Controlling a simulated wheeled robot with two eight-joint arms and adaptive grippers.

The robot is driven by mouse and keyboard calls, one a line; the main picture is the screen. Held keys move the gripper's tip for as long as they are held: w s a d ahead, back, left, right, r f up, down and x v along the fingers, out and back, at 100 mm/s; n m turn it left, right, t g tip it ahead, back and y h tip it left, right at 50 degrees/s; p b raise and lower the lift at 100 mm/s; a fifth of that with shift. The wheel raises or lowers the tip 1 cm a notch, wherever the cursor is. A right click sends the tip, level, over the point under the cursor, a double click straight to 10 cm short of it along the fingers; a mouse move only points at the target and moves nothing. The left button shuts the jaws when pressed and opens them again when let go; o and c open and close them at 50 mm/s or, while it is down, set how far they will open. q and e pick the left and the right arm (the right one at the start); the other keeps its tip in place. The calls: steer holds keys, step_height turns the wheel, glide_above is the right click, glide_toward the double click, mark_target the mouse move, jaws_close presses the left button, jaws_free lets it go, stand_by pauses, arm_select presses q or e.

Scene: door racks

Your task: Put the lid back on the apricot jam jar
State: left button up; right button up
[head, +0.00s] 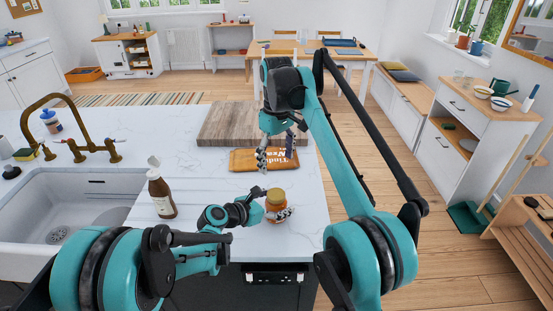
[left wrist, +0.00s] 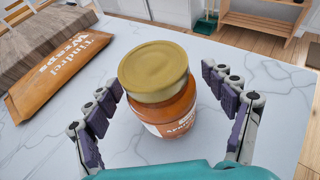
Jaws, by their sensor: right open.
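The apricot jam jar (head: 275,207) stands upright on the white marble counter near its right front edge. It holds orange jam and has a partly visible label. In the left wrist view, the jar (left wrist: 174,112) has its gold lid (left wrist: 155,71) on top; I cannot tell whether it is screwed tight. My left gripper (head: 274,201) is around the jar. Its fingers (left wrist: 168,105) are spread on either side, with a visible gap at the right. My right gripper (head: 275,155) is open and empty, pointing down over an orange packet, behind the jar.
The orange packet (head: 245,160) lies in front of a wooden board (head: 230,125). A brown bottle (head: 161,196) stands left of the jar, beside the sink (head: 35,200) and brass tap (head: 85,150). The counter (head: 307,200) drops off right of the jar.

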arm_select(q)
steer(key=v, duration=1.2)
